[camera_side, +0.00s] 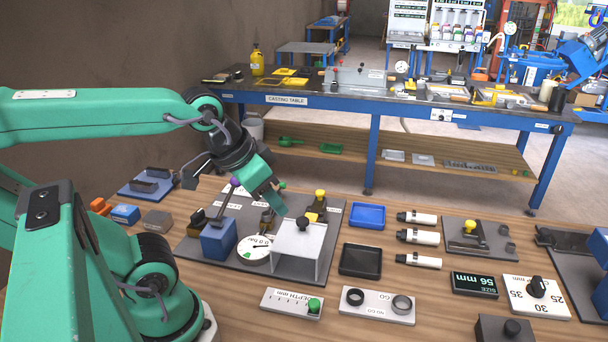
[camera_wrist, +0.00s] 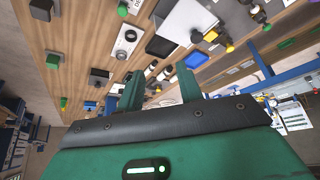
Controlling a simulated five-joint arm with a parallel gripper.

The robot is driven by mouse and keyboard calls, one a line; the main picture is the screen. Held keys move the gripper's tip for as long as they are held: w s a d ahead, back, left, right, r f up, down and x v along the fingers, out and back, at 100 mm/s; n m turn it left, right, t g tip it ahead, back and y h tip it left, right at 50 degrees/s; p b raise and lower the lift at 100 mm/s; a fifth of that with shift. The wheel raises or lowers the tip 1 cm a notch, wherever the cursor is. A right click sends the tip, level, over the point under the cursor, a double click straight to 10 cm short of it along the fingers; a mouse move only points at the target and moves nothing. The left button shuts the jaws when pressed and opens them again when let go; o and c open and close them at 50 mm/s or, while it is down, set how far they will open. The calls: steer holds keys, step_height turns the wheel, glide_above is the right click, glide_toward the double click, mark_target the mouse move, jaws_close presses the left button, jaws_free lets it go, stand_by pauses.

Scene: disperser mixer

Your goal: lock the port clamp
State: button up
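The dark base plate (camera_side: 192,248) carries a blue block (camera_side: 218,240), a purple-knobbed lever (camera_side: 234,183), a round gauge (camera_side: 257,250), a white box with a black knob (camera_side: 298,245), a small brass fitting (camera_side: 267,221) and a yellow knob (camera_side: 320,196). No readable label tells me which part is the port clamp. My gripper (camera_side: 278,200) is above this plate, over the brass fitting and behind the white box; contact cannot be told. In the wrist view my gripper (camera_wrist: 160,82) has its two green fingers apart with nothing held between them. The white box also shows there (camera_wrist: 188,25).
A blue tray (camera_side: 367,216) and a black tray (camera_side: 360,261) lie right of the plate. Several white cylinders (camera_side: 417,237), a ring gauge plate (camera_side: 378,305) and a depth gauge (camera_side: 292,303) lie nearby. The casting table (camera_side: 288,100) stands behind.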

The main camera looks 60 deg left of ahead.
steer(key=c, duration=0.6)
steer(key=shift+w+a+r, duration=0.1)
steer(key=shift+w+r, duration=0.05)
steer(key=shift+w, duration=0.05)
jaws_close()
steer(key=w+a+n+g+y, duration=0.1)
steer(key=w+a, duration=0.4)
steer(key=w, duration=0.4)
steer(key=w+a+n, duration=0.1)
steer(key=w+a, duration=0.4)
steer(key=w, duration=0.3)
steer(key=w+a+f, duration=0.5)
steer(key=w+a, duration=0.1)
steer(key=a, duration=0.1)
steer(key=w+a+f+n+g, duration=0.1)
steer(key=w+a+f, duration=0.3)
steer(key=w+a, duration=0.2)
steer(key=shift+a+f+n+y, duration=0.3)
steer(key=shift+a+f+y, duration=0.1)
steer(key=shift+a, duration=0.4)
